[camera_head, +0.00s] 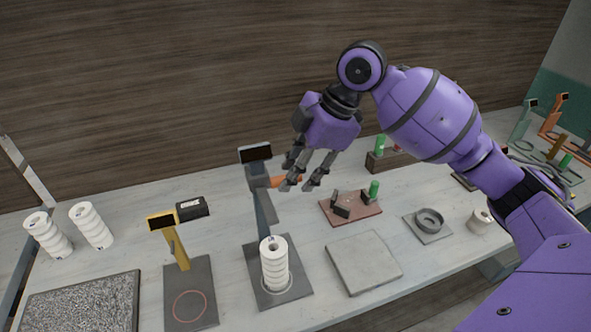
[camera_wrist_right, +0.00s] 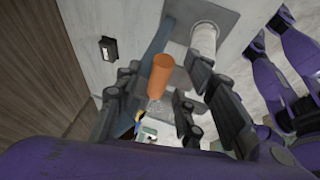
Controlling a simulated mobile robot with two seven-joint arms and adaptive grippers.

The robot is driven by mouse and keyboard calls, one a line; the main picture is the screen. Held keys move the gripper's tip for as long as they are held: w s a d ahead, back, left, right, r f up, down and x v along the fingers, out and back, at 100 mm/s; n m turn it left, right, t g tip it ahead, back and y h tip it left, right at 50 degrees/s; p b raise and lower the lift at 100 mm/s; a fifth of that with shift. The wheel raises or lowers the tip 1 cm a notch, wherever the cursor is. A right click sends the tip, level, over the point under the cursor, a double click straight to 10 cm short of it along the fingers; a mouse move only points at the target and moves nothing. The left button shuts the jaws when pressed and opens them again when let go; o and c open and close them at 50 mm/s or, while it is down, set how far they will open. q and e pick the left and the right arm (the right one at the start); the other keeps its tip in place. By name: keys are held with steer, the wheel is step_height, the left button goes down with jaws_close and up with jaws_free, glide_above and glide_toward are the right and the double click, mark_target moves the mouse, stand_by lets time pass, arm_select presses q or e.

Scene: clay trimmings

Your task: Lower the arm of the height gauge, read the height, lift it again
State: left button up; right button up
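The height gauge (camera_head: 262,207) is a grey post with a dark display (camera_head: 255,153) on top and an orange handle (camera_head: 279,181) at its side. A stack of white rings (camera_head: 274,264) stands on its base plate (camera_head: 297,286). My right gripper (camera_head: 303,184) is open beside the post, its fingers near the handle. In the right wrist view the orange handle (camera_wrist_right: 160,75) shows between the spread fingers, with no clear grip on it. The white stack (camera_wrist_right: 204,38) is just beyond the fingers. The display's reading is not visible. My left gripper is out of view.
A yellow gauge (camera_head: 176,246) on a grey plate and a small black box (camera_head: 192,207) stand to the left. Two white stacks (camera_head: 91,225) are farther left. A reddish board (camera_head: 350,208), a grey slab (camera_head: 363,262) and a round dish (camera_head: 429,221) lie to the right.

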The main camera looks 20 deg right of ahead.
steer(key=shift+f, duration=0.1)
jaws_close()
stand_by(0.3)
